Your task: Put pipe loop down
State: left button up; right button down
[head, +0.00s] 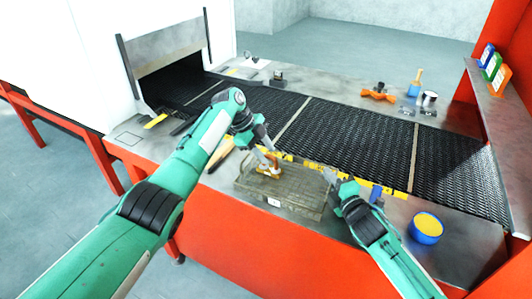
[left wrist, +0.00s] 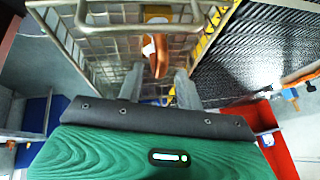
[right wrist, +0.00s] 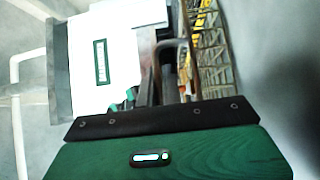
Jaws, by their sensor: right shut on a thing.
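The copper-orange pipe loop (head: 268,171) lies in the wire basket (head: 303,203), toward its back left. In the left wrist view the pipe loop (left wrist: 160,55) shows just beyond and between the spread fingers, over the mesh floor. My left gripper (head: 268,155) is open above the loop, its fingers apart. My right gripper (head: 333,183) is at the right end of the basket, shut on its wire handle. The handle (right wrist: 160,45) shows between the fingers in the right wrist view. How much of the loop touches the basket floor is hidden.
The black mesh belt (head: 345,130) runs behind the basket into the oven opening at left. A blue tub with yellow contents (head: 427,228) stands right of my right arm. Orange parts (head: 378,93) and cups are on the far ledge; a red-framed shelf is at right.

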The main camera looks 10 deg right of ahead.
pick_arm(q)
jog(key=v, duration=1.1)
pick_arm(e)
jog(key=shift+f, duration=0.1)
pick_arm(q)
jog(key=shift+r, duration=0.1)
pick_arm(e)
jog(key=c, duration=1.5)
grip_release()
